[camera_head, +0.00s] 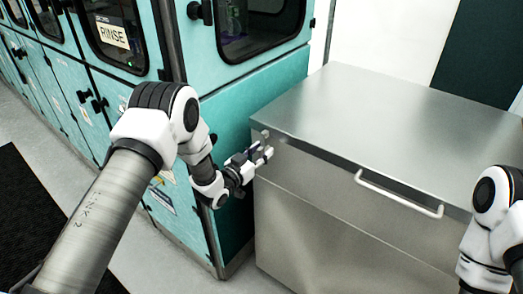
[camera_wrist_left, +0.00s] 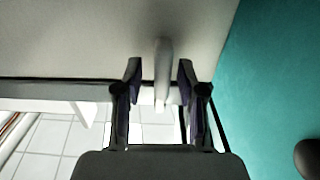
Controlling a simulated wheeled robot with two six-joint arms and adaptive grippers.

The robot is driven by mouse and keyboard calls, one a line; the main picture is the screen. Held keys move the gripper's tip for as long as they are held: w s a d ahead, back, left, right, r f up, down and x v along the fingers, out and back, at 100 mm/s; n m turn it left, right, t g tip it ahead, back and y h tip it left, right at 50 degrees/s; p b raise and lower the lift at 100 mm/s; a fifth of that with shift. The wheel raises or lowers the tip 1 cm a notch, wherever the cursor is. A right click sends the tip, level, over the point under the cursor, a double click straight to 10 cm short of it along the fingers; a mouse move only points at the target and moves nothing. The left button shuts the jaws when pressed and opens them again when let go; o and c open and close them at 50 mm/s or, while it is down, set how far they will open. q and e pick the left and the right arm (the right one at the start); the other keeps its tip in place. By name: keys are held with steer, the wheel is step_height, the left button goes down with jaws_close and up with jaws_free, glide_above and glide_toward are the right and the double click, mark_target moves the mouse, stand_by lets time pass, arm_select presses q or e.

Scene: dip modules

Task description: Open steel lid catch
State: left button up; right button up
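The steel chest (camera_head: 330,205) has a flat steel lid (camera_head: 390,110), which lies shut. A small catch (camera_head: 265,134) sits at the left end of the lid's front edge. In the left wrist view the catch (camera_wrist_left: 162,72) is a pale upright bar. My left gripper (camera_head: 262,153) is at the catch. In the left wrist view its two fingers (camera_wrist_left: 159,70) are apart, one on each side of the bar, with gaps visible. My right arm shows at the right edge, but its gripper is out of view.
A white bar handle (camera_head: 400,196) is on the chest's front. A teal cabinet row with a RINSE label (camera_head: 112,34) stands close on the left of the chest. A black mat (camera_head: 30,220) lies on the grey floor.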

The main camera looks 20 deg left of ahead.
arm_select(q)
steer(key=shift+s+a, duration=0.15)
steer(key=shift+a, duration=0.05)
steer(key=shift+d, duration=0.1)
jaws_close()
steer(key=shift+f+m, duration=0.1)
steer(key=shift+m, duration=0.2)
steer(key=shift+d+f+m+b, duration=0.1)
steer(key=shift+d+m+b, duration=0.05)
steer(key=shift+m+b, duration=1)
steer(key=shift+s+d+f+m+b, duration=0.15)
steer(key=shift+m+b, duration=1.15)
steer(key=shift+m, duration=0.75)
steer(key=shift+w+d+f+m+b, duration=0.1)
steer(key=shift+m+b, duration=1.15)
steer(key=shift+m, duration=0.8)
steer(key=shift+s+d+f+m+b, duration=0.15)
steer(key=shift+m+b, duration=1.15)
steer(key=shift+m, duration=0.75)
